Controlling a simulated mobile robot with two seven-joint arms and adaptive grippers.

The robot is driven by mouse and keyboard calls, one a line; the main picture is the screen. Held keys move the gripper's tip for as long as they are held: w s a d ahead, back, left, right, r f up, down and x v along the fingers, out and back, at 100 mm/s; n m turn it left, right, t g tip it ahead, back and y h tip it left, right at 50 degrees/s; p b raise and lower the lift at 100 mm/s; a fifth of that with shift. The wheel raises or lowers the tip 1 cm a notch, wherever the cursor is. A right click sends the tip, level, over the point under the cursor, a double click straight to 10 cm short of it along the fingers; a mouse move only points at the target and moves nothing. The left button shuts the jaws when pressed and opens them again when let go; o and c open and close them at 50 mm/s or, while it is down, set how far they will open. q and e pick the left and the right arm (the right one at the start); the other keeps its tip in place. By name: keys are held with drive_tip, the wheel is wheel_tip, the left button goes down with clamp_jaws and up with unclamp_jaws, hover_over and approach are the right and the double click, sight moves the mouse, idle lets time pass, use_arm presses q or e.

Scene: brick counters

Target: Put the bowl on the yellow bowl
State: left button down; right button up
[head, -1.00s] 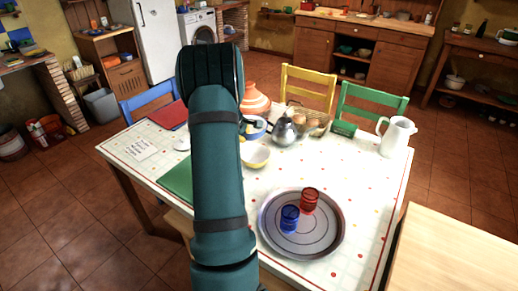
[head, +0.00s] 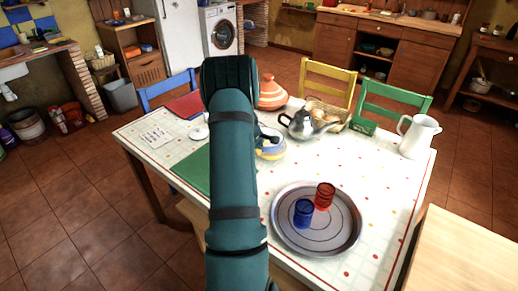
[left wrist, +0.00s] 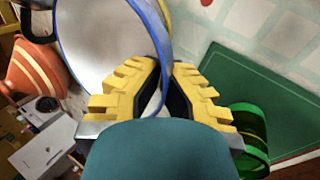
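The blue-rimmed pale bowl (head: 272,141) is over the yellow bowl (head: 270,156) near the middle of the table, just right of my left arm. Only a little of the yellow bowl shows beneath it, and I cannot tell whether the two touch. In the left wrist view the blue-rimmed bowl (left wrist: 105,45) fills the upper left, its rim between the yellow-padded fingers of my left gripper (left wrist: 166,75). That gripper is shut on the rim. In the head view my arm mostly hides it. My right gripper is not in view.
A metal teapot (head: 300,125), a striped tagine (head: 271,93) and a basket (head: 330,113) stand behind the bowls. A round tray (head: 337,235) with a blue and a red cup is in front right. A green mat (head: 203,170) lies left.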

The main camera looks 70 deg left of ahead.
use_arm(q)
drive_tip(key=shift+r, duration=0.1)
drive_tip(key=shift+f+b, duration=0.4)
drive_tip(key=shift+b, duration=0.05)
drive_tip(key=c, duration=1.1)
unclamp_jaws()
drive_tip(key=shift+c, duration=0.2)
drive_tip(key=shift+r+p, duration=0.65)
drive_tip(key=shift+p, duration=0.05)
drive_tip(key=p+v, duration=0.1)
drive_tip(key=v, duration=1)
drive_tip(key=shift+s+d+r+p, duration=0.2)
drive_tip(key=shift+r+p, duration=0.05)
drive_tip(key=shift+p, duration=0.15)
